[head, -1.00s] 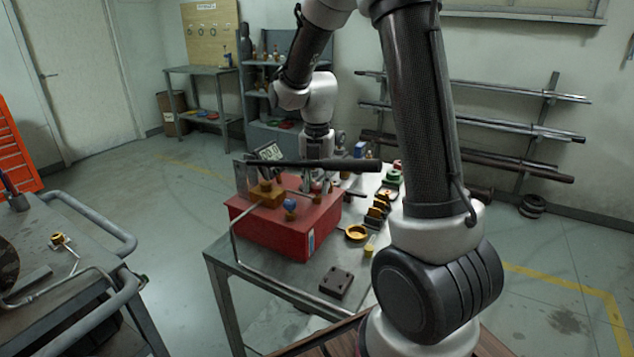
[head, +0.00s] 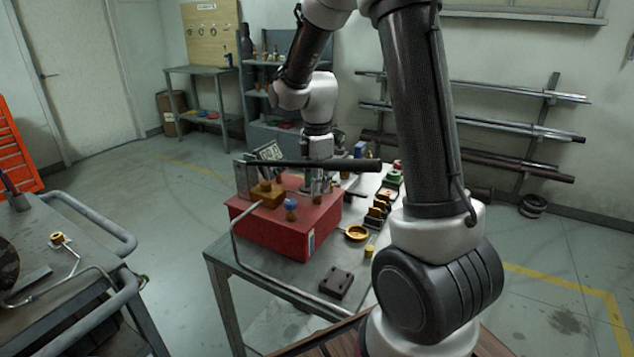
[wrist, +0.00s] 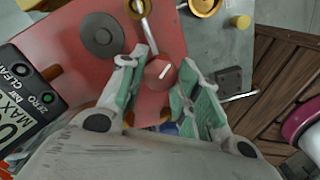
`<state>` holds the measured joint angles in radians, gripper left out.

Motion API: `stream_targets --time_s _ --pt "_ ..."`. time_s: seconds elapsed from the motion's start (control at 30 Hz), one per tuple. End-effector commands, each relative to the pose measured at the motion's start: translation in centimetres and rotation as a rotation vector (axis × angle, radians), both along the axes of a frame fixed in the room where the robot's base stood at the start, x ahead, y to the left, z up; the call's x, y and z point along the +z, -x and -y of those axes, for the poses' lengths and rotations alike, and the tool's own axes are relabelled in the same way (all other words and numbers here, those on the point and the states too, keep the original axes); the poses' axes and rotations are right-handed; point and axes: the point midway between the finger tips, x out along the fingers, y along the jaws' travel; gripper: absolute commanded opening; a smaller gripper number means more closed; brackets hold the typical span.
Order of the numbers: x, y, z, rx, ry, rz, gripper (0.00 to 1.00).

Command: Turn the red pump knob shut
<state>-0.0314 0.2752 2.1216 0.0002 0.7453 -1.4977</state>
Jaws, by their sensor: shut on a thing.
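The red pump knob (wrist: 160,73) shows in the wrist view on top of the red pump box, with a white line slanting up and right. My gripper (wrist: 164,72) is shut on the knob, one pale green-padded finger on each side. In the head view, my gripper (head: 318,187) points down over the right part of the red pump box (head: 272,232) and hides the knob. The pump's digital gauge (head: 270,151) stands at its back left and also shows in the wrist view (wrist: 28,105).
A black bar (head: 325,165) lies across above the pump, close to my gripper. A yellow dish (head: 356,233), a dark block (head: 337,282) and several small parts lie on the metal table (head: 283,297). A trolley (head: 75,275) stands at left, with open floor between.

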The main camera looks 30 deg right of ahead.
Motion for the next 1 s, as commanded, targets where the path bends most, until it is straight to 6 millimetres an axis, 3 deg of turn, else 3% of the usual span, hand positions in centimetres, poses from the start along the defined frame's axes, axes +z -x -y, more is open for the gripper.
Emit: stream_targets --time_s 0.53,1.0 --pt "0.07 -0.12 0.03 -0.481 0.000 0.003 0.09" --pt "0.08 -0.15 0.04 -0.680 0.000 0.003 0.09"
